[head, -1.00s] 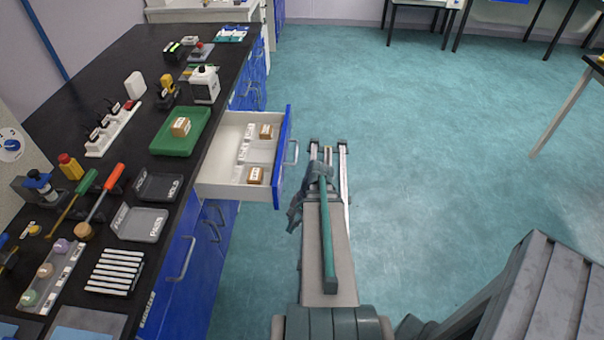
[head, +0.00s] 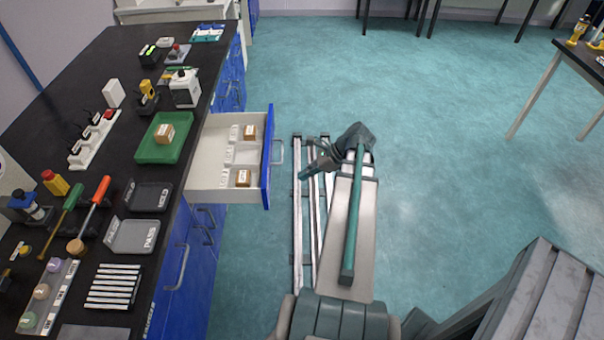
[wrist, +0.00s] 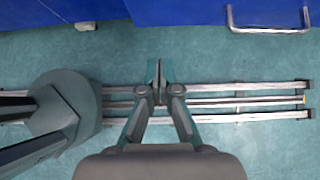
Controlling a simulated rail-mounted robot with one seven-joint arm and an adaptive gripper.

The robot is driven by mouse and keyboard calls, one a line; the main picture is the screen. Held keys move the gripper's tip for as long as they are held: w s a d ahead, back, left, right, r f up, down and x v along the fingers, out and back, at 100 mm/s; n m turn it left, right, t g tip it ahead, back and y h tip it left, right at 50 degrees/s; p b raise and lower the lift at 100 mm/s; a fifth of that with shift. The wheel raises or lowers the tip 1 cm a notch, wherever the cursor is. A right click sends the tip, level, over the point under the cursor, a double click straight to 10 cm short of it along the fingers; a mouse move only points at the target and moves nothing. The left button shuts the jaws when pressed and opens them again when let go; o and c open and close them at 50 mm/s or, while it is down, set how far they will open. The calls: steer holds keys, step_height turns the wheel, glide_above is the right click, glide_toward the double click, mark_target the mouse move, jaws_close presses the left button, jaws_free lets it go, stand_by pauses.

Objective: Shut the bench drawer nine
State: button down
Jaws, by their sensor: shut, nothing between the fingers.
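The open bench drawer (head: 222,197) sticks out from the bench's right side, with white inner walls and a blue front (head: 267,160). A metal handle (head: 280,153) is on the front's outer face. White compartments and two small brown labelled boxes are inside. My gripper (head: 303,175) is to the right of the drawer front, pointing left toward it, with a gap between them. In the wrist view my gripper (wrist: 158,75) has its fingers closed together and empty. A blue panel with a metal handle (wrist: 268,29) shows above it there; I cannot tell whether this is the drawer front.
Floor rails (head: 297,230) run beside the bench. The black bench top (head: 95,60) holds a green tray (head: 183,148) with a brown box, a dark tray, a grey tray and tools. Closed blue cabinet fronts (head: 190,270) lie below. Open floor (head: 450,190) is to the right.

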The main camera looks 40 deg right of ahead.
steer(key=w+a+f+p, duration=0.1)
steer(key=w+a+f, duration=0.4)
steer(key=w+a, duration=0.1)
steer(key=shift+w+a+f, duration=0.3)
steer(key=shift+a, duration=0.15)
steer(key=shift+w+a+p, duration=0.1)
steer(key=shift+p, duration=0.25)
